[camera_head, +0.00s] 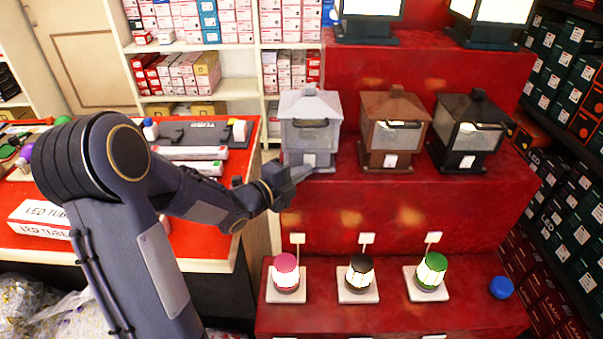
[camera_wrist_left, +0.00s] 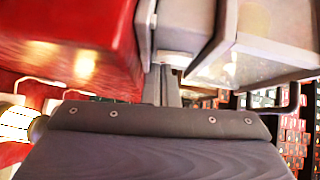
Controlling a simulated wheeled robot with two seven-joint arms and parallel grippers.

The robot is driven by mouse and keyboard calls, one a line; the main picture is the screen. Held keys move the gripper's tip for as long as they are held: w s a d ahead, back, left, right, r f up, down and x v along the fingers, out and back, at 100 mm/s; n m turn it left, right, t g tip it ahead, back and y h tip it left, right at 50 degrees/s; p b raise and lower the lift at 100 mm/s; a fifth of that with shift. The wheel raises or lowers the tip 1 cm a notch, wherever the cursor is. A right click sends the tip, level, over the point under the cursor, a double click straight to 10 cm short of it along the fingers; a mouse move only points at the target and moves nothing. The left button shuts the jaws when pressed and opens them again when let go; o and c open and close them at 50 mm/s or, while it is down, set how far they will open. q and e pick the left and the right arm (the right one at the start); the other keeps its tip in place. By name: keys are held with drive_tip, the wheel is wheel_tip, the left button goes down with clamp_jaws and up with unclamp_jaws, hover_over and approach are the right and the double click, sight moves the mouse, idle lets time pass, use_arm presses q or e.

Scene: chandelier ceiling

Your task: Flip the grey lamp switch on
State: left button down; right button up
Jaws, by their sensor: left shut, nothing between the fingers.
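The grey lamp (camera_head: 309,132) stands upright at the left end of the red middle step, with a pitched roof and dull grey panes that look unlit. A small white patch (camera_head: 309,159) shows low on its front; I cannot tell if it is the switch. My left gripper (camera_head: 302,172) is shut and empty, its tips at the lower front left of this lamp's base. I cannot tell if they touch it. In the left wrist view the shut fingers (camera_wrist_left: 161,84) point at the base of the grey lamp (camera_wrist_left: 235,45). My right gripper is not in view.
A brown lamp (camera_head: 391,130) and a black lamp (camera_head: 467,131) stand to the right on the same red step (camera_head: 420,195). Small pink, black and green lamps (camera_head: 431,271) sit on the lower step. A red-topped table (camera_head: 215,245) with boxes is at left.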

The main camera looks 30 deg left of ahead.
use_arm(q)
drive_tip(key=shift+w+f+b, duration=0.15)
drive_tip(key=shift+f+b, duration=0.25)
drive_tip(key=shift+b, duration=0.35)
drive_tip(key=shift+r, duration=0.35)
drive_tip(key=v, duration=0.7)
drive_tip(key=shift+s+a+f, duration=0.15)
drive_tip(key=shift+s+a, duration=0.05)
drive_tip(key=shift+s, duration=0.2)
